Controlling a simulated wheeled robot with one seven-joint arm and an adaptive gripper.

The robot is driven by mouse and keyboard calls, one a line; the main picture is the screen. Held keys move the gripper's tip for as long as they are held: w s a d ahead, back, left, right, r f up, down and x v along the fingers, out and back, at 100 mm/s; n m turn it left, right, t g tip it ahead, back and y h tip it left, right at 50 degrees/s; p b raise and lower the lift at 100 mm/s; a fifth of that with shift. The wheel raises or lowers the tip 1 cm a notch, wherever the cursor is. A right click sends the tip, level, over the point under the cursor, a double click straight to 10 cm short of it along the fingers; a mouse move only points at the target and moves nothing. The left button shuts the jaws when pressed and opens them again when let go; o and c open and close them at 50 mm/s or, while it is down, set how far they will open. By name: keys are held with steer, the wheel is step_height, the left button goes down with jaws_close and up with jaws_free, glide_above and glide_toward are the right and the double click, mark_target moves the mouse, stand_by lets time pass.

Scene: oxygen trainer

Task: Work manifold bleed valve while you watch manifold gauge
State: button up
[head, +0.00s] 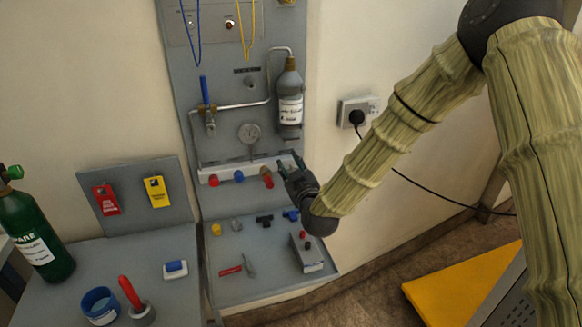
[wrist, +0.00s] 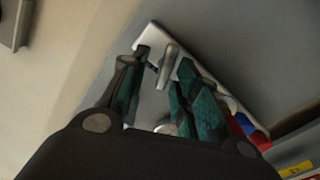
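The white manifold bar (head: 225,169) runs across the grey wall panel, with red (head: 213,180) and blue (head: 239,176) knobs along its front. The round manifold gauge (head: 249,133) is above it; its needle is too small to read. My gripper (head: 288,161) is at the bar's right end. In the wrist view, my gripper (wrist: 164,60) is open, its green-padded fingers either side of a small grey lever (wrist: 168,65) on the white bar (wrist: 148,38). This looks like the bleed valve; I cannot tell whether the fingers touch it. My gripper hides this end in the head view.
A grey bottle (head: 290,95) hangs above my gripper. A shelf (head: 225,288) below holds small fittings and a grey box (head: 306,252). A socket with a black plug (head: 356,117) is on the wall at right. A green cylinder (head: 35,235) stands far left.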

steer(key=v, duration=1.2)
steer(key=shift+r, duration=0.1)
stand_by(6.7)
